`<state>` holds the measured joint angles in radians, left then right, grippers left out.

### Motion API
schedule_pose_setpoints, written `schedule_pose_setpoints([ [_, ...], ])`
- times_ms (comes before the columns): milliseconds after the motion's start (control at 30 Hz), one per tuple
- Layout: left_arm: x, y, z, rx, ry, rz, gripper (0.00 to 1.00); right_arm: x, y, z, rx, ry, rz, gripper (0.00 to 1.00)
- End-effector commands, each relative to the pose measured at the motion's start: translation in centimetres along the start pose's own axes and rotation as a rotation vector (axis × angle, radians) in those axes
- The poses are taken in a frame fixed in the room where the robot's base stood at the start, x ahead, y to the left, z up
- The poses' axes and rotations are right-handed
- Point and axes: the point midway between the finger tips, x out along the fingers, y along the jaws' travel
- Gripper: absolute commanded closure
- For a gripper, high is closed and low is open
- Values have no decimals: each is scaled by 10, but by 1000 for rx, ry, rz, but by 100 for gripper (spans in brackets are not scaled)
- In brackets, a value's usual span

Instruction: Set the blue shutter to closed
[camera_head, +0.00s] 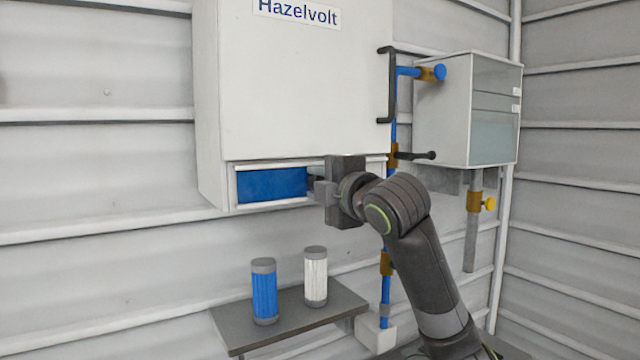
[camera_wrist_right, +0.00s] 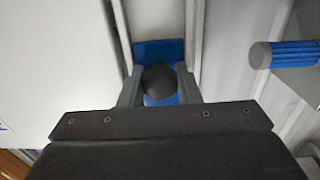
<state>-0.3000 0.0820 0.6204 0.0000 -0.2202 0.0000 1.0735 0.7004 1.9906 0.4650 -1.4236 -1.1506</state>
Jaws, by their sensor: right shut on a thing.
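The blue shutter (camera_head: 272,185) sits between two light rails at the bottom of the white Hazelvolt cabinet (camera_head: 300,90). Blue fills the left part of the slot; my right gripper and arm hide much of the right part. My right gripper (camera_head: 318,187) is at the slot. In the right wrist view, my right gripper (camera_wrist_right: 159,88) is shut on a dark round knob (camera_wrist_right: 159,78), with the blue shutter (camera_wrist_right: 157,48) behind it. My left gripper is not in view.
A shelf (camera_head: 290,325) below holds a blue cartridge (camera_head: 264,292) and a white cartridge (camera_head: 315,277). A black cabinet handle (camera_head: 391,85), a blue pipe (camera_head: 386,287) with a dark lever (camera_head: 418,155), and a grey box (camera_head: 445,110) stand to the right.

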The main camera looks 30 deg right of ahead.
Motion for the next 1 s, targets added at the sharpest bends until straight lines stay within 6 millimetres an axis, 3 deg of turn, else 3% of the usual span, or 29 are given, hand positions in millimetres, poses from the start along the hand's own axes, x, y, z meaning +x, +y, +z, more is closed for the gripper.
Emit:
schedule_pose_setpoints([
  [33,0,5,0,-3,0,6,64,0,-3,-2,2,8,-7,100],
  [67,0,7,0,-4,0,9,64,0,-3,-2,2,8,-7,68],
  [233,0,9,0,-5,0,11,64,0,-2,-1,2,5,-5,48],
  [633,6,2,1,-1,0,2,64,-10,-2,0,-2,2,0,48],
  [1000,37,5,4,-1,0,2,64,-84,-3,0,-5,0,3,48],
])
